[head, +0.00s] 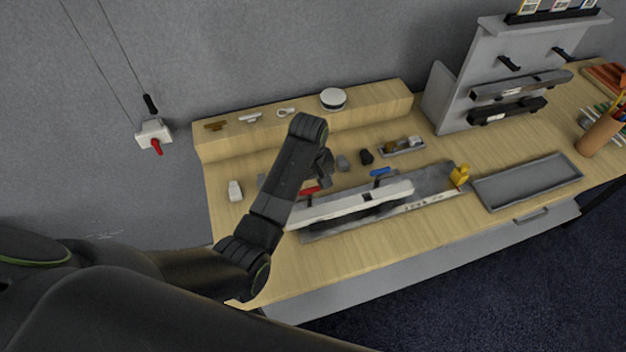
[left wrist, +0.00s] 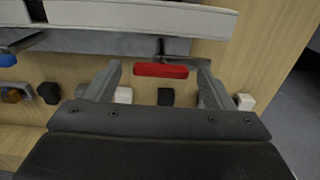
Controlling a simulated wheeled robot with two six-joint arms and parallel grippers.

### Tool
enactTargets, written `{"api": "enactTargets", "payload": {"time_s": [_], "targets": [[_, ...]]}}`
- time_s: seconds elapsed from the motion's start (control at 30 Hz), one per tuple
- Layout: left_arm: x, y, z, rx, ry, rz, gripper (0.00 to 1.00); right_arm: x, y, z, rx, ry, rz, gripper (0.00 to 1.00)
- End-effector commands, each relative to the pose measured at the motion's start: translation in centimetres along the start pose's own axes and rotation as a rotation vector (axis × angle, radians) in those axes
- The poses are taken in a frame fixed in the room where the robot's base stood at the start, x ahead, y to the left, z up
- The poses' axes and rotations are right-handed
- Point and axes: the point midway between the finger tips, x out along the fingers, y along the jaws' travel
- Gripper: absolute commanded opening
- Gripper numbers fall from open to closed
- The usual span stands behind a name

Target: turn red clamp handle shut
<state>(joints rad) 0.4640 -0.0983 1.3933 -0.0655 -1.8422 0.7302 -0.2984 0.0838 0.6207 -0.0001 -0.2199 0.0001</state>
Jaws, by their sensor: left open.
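The red clamp handle (head: 311,189) is a short red bar on the fixture, partly hidden by my left arm in the head view. In the left wrist view the red clamp handle (left wrist: 161,70) lies crosswise between the two fingertips of my left gripper (left wrist: 160,78). The jaws are open, with a finger near each end of the handle; I cannot tell whether either touches it. In the head view my left gripper (head: 322,176) hangs just above the handle. The fixture carries a long white bar (head: 350,204). My right gripper is out of view.
A blue handle (head: 381,171) and a yellow piece (head: 460,175) are on the fixture to the right. Small blocks (head: 343,163) stand behind it. A grey tray (head: 528,181) lies further right. The wooden table front (head: 330,266) is clear.

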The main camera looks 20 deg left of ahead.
Motion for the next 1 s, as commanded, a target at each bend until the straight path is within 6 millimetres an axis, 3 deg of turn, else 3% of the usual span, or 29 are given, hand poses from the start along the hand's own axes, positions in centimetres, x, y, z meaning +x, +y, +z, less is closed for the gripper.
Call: {"api": "enactTargets", "payload": {"time_s": [0.23, 0.57, 1.0], "targets": [[0.02, 0.00, 0.01, 0.000, 0.000, 0.000, 0.74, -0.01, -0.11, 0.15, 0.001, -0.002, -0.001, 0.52], [0.00, 0.00, -0.02, 0.000, 0.001, 0.000, 0.32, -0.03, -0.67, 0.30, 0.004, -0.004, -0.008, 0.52], [-0.02, 0.01, -0.08, -0.107, 0.002, 0.000, 0.32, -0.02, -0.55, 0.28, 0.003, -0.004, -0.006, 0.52]]}}
